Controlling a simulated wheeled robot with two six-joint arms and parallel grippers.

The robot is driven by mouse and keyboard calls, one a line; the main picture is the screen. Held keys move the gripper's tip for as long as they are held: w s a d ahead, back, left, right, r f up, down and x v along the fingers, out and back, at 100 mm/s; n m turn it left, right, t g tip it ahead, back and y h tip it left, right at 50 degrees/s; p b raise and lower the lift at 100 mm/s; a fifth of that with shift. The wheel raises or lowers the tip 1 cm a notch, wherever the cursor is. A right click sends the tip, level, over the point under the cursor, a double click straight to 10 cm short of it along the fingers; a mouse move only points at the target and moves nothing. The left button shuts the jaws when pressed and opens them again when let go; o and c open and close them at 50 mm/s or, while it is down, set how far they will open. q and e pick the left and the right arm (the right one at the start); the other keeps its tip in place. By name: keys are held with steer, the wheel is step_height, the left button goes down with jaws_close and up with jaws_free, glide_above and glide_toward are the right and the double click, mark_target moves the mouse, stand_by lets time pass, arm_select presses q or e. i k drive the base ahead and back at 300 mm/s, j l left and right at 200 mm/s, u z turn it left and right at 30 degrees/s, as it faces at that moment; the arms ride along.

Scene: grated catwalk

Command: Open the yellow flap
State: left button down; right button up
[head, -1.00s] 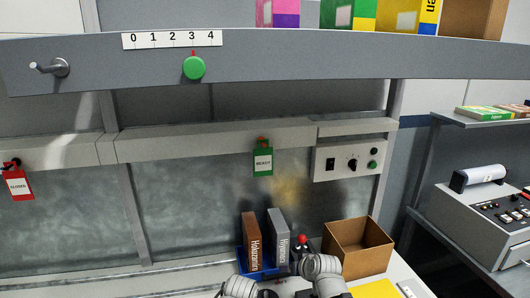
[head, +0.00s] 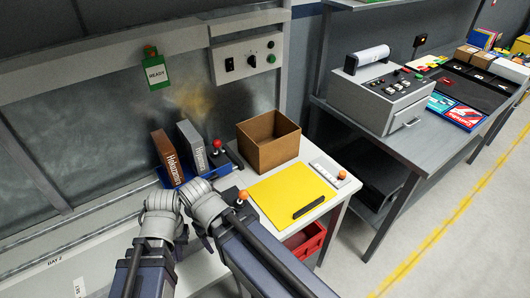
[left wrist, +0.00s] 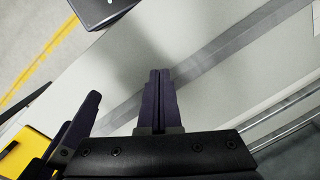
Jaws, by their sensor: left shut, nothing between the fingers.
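The yellow flap (head: 285,192) lies flat and closed on the white bench top in the head view, with a dark bar handle (head: 310,207) near its front right edge. Part of a yellow surface (left wrist: 22,155), probably the flap, shows at the lower left of the left wrist view. My left gripper (left wrist: 160,74) is shut and empty, over a pale surface and apart from the flap. Dark fingers, probably of my right gripper (left wrist: 82,118), show to its left; their opening is unclear. In the head view my arms hide most of both grippers, left of the flap.
An open cardboard box (head: 268,143) stands behind the flap. A panel with an orange knob (head: 328,173) lies to its right, and a red crate (head: 305,241) sits below. Two upright boxes (head: 167,157) (head: 190,146) stand at the left. A grey machine (head: 378,95) is on the side table.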

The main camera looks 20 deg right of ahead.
mark_target(286, 197)
steer(key=k+l+z, duration=0.1)
steer(key=l+z, duration=0.7)
steer(key=k+j, duration=0.1)
